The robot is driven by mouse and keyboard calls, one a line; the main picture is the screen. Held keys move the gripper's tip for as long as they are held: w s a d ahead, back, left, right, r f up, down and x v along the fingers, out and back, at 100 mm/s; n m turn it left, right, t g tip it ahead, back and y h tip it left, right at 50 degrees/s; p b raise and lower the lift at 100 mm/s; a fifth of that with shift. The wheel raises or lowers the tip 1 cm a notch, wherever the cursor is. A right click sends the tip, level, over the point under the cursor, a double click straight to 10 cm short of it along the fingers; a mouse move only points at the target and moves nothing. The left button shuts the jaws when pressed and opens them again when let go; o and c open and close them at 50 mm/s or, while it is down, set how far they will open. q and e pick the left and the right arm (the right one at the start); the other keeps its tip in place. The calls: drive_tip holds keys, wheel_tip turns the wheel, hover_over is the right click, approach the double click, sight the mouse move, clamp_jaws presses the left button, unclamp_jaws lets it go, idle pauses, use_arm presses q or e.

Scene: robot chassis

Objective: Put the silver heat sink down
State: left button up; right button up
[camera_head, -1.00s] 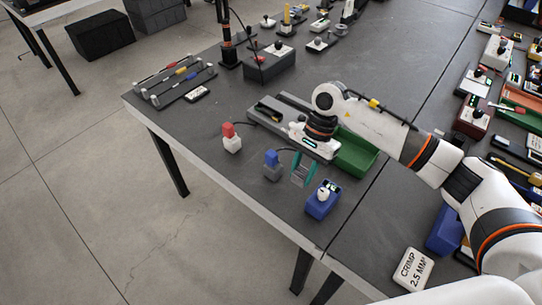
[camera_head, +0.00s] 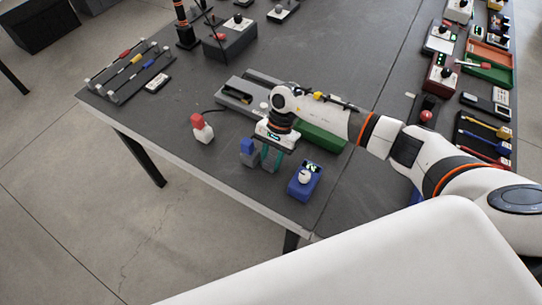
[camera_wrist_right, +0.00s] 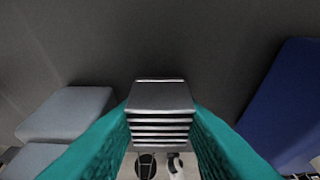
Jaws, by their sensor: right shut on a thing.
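The silver heat sink (camera_wrist_right: 160,112) is a small grey block with stacked fins. My right gripper (camera_wrist_right: 160,106) is shut on it, with one teal finger on each side. In the head view my right gripper (camera_head: 270,158) points down near the table's front edge. There the heat sink (camera_head: 268,167) is small and partly hidden by the fingers. I cannot tell whether it touches the dark tabletop (camera_head: 225,172). My left gripper is not in view.
A blue box with a white knob (camera_head: 304,181) stands to the right. A red-topped white block (camera_head: 201,128) is farther left.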

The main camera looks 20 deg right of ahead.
drive_tip(key=shift+f, duration=0.2)
drive_tip(key=o, duration=0.7)
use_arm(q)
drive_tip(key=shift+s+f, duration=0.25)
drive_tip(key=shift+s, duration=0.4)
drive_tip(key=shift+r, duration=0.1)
use_arm(e)
drive_tip(key=shift+r, duration=0.15)
